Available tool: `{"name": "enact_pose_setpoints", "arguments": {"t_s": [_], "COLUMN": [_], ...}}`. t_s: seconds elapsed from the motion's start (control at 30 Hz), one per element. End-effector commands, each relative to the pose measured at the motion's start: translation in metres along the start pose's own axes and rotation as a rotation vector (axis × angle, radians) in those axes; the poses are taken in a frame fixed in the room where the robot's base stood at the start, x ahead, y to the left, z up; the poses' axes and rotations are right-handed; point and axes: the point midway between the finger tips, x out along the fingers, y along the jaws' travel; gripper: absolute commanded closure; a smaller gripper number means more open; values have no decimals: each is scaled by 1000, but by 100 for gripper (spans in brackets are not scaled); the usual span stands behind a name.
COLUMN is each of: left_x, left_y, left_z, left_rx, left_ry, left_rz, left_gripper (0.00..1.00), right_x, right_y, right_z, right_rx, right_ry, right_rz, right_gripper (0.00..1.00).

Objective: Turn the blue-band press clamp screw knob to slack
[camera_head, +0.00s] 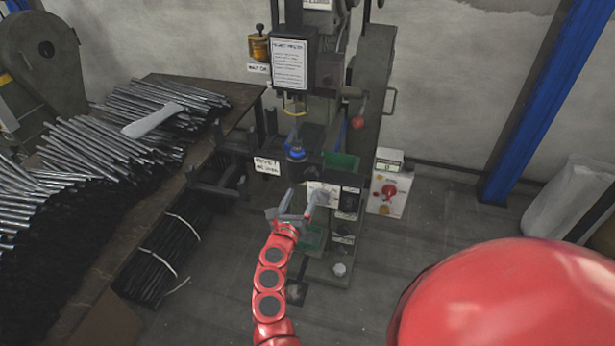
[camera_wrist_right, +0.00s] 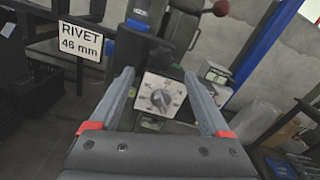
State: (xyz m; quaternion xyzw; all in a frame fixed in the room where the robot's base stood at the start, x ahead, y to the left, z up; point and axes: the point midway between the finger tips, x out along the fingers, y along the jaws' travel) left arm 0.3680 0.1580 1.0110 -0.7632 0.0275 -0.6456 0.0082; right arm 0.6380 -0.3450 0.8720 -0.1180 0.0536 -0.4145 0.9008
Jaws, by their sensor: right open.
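The press (camera_head: 296,150) with a blue band stands in the middle of the head view. On its front is a white dial plate (camera_head: 327,187), partly covered by my gripper there. In the right wrist view, a grey knob (camera_wrist_right: 161,99) sits at the middle of the plate, its bar tilted. Markings ring it, too small to read. My right gripper (camera_head: 297,207) is open and empty in front of the plate. In the wrist view its fingers (camera_wrist_right: 158,77) lie to the left and right of the knob, apart from it. My left gripper is not in view.
A sign reading RIVET 46 mm (camera_wrist_right: 81,39) is left of the dial. A red ball lever (camera_head: 357,122) and a control box with a red knob (camera_head: 389,190) are to the right. A bench (camera_head: 165,205) with many metal rods fills the left.

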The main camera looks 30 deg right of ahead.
Motion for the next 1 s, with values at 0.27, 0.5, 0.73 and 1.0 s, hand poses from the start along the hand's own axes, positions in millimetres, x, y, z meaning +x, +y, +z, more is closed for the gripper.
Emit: {"name": "enact_pose_setpoints", "arguments": {"t_s": [0.27, 0.5, 0.73, 1.0], "left_x": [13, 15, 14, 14], "left_y": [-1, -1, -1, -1], "left_z": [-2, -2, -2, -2], "left_rx": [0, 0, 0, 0], "left_ry": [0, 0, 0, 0], "left_rz": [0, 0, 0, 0], "left_gripper": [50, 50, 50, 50], "right_x": [56, 74, 75, 75], "right_y": [0, -1, -1, -1], "right_z": [1, -1, -2, -1], "right_rx": [-3, -2, -2, -2], "right_ry": [0, 2, 2, 2], "right_rz": [-1, -2, -2, -2], "right_gripper": [19, 19, 19, 59]}}
